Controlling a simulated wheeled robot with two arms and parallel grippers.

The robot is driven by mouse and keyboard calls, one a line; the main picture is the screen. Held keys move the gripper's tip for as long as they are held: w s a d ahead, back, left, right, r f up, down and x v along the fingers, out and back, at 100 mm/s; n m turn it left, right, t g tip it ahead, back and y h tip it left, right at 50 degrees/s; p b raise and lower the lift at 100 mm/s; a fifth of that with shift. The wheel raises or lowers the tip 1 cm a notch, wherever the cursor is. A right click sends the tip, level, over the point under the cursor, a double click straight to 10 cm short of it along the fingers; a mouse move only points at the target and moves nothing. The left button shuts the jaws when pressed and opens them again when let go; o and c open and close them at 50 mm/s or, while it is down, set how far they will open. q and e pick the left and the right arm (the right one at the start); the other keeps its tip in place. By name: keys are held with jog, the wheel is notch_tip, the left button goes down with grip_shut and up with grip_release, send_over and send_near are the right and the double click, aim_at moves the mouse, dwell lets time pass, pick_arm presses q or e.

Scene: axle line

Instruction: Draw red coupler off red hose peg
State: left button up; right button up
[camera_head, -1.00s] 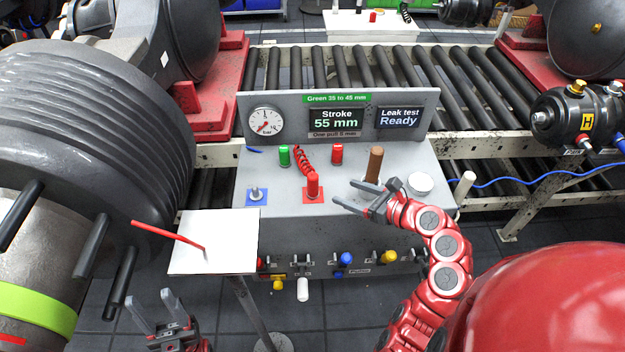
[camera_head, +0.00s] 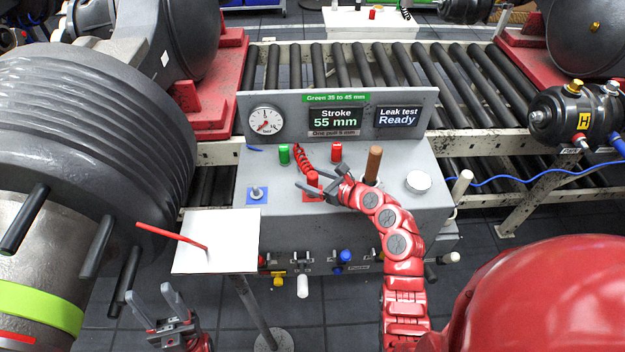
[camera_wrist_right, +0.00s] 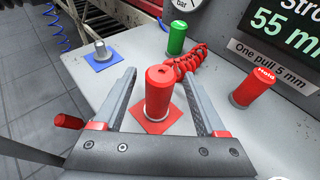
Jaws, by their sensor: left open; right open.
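The red coupler (camera_head: 312,182) stands upright on its red square on the grey bench top, with a coiled red hose (camera_head: 303,158) behind it. It hides the peg under it. In the right wrist view the coupler (camera_wrist_right: 159,92) stands between the two fingers of my right gripper (camera_wrist_right: 160,100). There is a gap on each side, and the gripper is open. In the head view my right gripper (camera_head: 310,190) reaches in from the right at the coupler. My left gripper (camera_head: 157,305) is open and empty at the lower left, below the white plate.
A bare peg on a blue square (camera_head: 256,193) is to the left. A green cylinder (camera_head: 284,154) and another red cylinder (camera_head: 336,151) stand behind. A brown handle (camera_head: 373,164) rises near my right wrist. The panel screen (camera_head: 336,121) reads Stroke 55 mm.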

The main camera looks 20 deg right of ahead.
aim_at(314, 175)
grip_shut()
dwell(0.3)
jog(key=shift+r, duration=0.2)
jog(key=shift+r, duration=0.25)
jog(key=r, duration=0.2)
jog(key=shift+s+d+r, duration=0.2)
jog(key=shift+s+r, duration=0.1)
jog(key=shift+r, duration=0.1)
jog(key=s+d+r+b, duration=0.1)
jog(key=s+d+b, duration=0.1)
jog(key=s+d, duration=0.5)
jog(key=s, duration=0.6)
jog(key=shift+s+d+r, duration=0.2)
jog(key=shift+s, duration=0.05)
jog(key=shift+r, duration=0.15)
jog(key=shift+r+p, duration=1.35)
jog(key=shift+p, duration=0.45)
